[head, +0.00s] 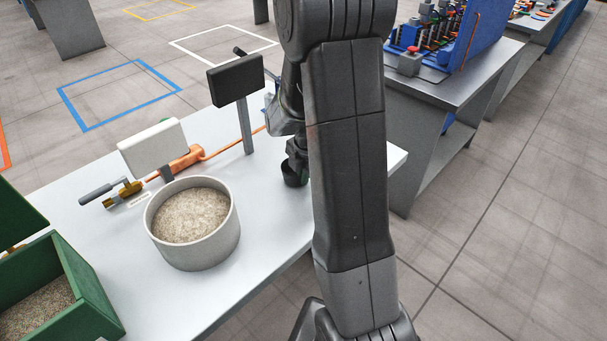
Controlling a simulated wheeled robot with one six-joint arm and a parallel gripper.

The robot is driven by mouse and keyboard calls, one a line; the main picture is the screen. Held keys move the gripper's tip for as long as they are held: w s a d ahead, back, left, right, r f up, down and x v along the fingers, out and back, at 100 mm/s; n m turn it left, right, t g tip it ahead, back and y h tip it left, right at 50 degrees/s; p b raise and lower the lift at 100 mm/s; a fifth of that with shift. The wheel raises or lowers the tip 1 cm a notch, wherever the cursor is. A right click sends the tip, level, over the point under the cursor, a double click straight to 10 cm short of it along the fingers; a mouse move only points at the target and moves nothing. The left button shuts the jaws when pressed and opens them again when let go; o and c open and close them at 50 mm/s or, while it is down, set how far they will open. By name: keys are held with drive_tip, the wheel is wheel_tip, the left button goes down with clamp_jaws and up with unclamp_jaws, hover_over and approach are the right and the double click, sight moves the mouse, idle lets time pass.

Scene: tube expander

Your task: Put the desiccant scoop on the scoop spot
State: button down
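My arm comes down the middle of the head view. My gripper end (286,125) is partly hidden behind it, over the right part of the white table; its fingers cannot be made out. A small dark rounded cup-like piece (294,173) shows just below it; I cannot tell whether it is the desiccant scoop or part of my wrist. No scoop is clearly seen elsewhere. A small pale outlined mark (139,200) lies on the table left of the round tub; I cannot tell whether it is the scoop spot.
A round tub (205,250) of beige granules stands on the table (262,225). Behind it are a white sign (152,146), a copper pipe with a brass valve (130,188) and a black panel on a post (237,80). An open green box (85,290) holds granules.

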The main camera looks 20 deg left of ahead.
drive_tip(key=c, duration=2.1)
unclamp_jaws()
drive_tip(key=shift+f, duration=0.15)
drive_tip(key=o, duration=0.5)
drive_tip(key=shift+r, duration=0.7)
drive_tip(key=r, duration=0.3)
drive_tip(key=d+r, duration=0.1)
drive_tip(key=r, duration=0.3)
drive_tip(key=s+r, duration=0.1)
drive_tip(key=r, duration=0.3)
drive_tip(key=shift+d, duration=0.3)
